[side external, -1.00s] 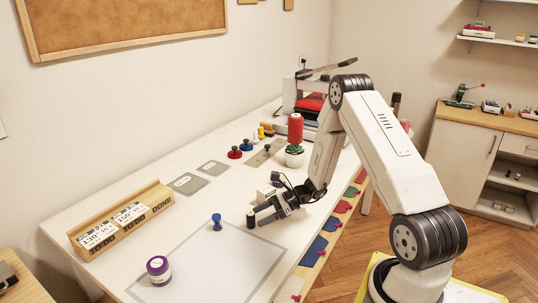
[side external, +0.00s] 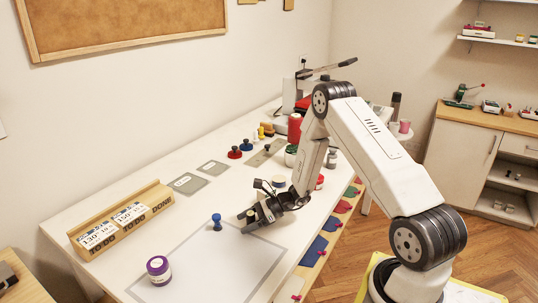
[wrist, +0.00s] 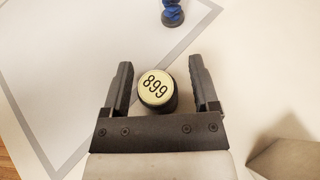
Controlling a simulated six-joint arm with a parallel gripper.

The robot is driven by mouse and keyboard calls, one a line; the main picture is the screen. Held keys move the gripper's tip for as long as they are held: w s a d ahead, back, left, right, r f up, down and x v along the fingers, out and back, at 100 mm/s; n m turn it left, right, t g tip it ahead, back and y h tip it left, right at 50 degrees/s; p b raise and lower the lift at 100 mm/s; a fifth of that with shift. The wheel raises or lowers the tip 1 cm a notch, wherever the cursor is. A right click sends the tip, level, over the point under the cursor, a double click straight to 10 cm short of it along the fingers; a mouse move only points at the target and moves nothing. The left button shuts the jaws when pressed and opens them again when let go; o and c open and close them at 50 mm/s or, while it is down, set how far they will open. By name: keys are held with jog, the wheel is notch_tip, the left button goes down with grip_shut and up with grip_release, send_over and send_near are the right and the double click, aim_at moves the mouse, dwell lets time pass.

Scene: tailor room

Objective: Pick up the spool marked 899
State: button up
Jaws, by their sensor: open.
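The spool marked 899 (wrist: 155,87) is a dark cylinder with a pale yellow top bearing the number. In the side view my gripper (side external: 253,221) is low over the table by the grey outlined square, and the dark spool (side external: 249,214) is mostly hidden by the fingers.
A blue stamp-like piece (side external: 217,222) stands just left of my gripper, and it also shows in the wrist view (wrist: 172,12). A wooden card holder (side external: 122,222) lies at the left. The outlined square (side external: 215,270) is mostly bare.

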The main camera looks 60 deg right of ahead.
grip_shut()
jog(key=shift+r, duration=0.2)
dwell(0.4)
jog(key=shift+r, duration=0.45)
jog(key=s+a+r, duration=0.3)
jog(key=s+r, duration=0.8)
jog(key=s, duration=0.2)
jog(key=shift+s+r, duration=0.35)
jog(key=shift+r, duration=0.05)
